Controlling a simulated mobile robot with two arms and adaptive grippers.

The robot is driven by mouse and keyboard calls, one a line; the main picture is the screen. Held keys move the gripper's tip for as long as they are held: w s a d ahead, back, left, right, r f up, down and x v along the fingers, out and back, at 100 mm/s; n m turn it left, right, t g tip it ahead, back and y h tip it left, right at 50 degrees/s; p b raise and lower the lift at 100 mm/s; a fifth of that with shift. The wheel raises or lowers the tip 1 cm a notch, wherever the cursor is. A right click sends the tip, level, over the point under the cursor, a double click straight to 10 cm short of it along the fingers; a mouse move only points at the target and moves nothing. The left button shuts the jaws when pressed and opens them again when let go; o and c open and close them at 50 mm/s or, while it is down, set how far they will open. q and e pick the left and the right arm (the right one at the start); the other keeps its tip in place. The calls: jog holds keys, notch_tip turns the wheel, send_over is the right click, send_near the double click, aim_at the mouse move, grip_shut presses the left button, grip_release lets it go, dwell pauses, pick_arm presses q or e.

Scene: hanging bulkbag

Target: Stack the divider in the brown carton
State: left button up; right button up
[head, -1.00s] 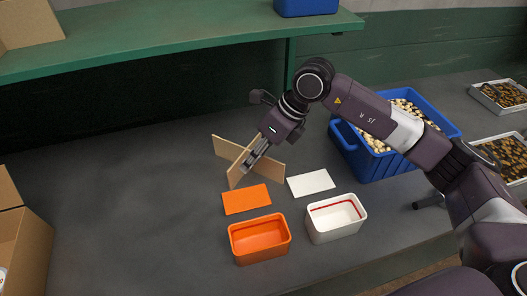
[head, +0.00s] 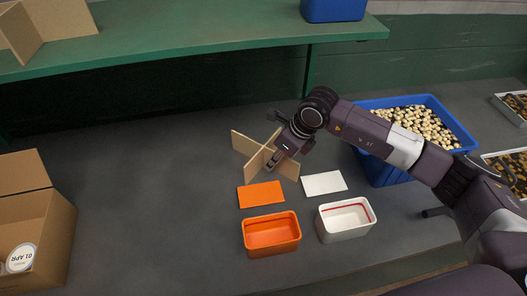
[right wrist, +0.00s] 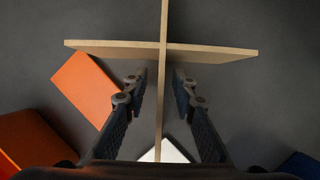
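The divider (head: 245,144) is a cross of two thin tan panels standing upright on the grey table, in the middle of the head view. My right gripper (head: 271,163) is over it from above. In the right wrist view, the fingers of this gripper (right wrist: 160,82) stand apart, one on each side of one divider panel (right wrist: 220,53), with a gap on both sides. The open brown carton (head: 52,235) is at the left edge of the table, with a round white-lidded item (head: 20,258) inside. My left gripper is not in view.
An orange lid (head: 261,195), a white lid (head: 324,183), an orange tub (head: 271,243) and a white tub (head: 345,233) are near the divider. A blue crate (head: 378,170) stands right. A green shelf (head: 190,38) runs behind. The table between carton and divider is clear.

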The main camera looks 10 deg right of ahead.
jog(key=shift+f, duration=0.2)
jog(key=shift+f+b, duration=0.25)
jog(key=shift+b, duration=0.25)
dwell(0.3)
jog(key=shift+c, duration=0.6)
grip_shut()
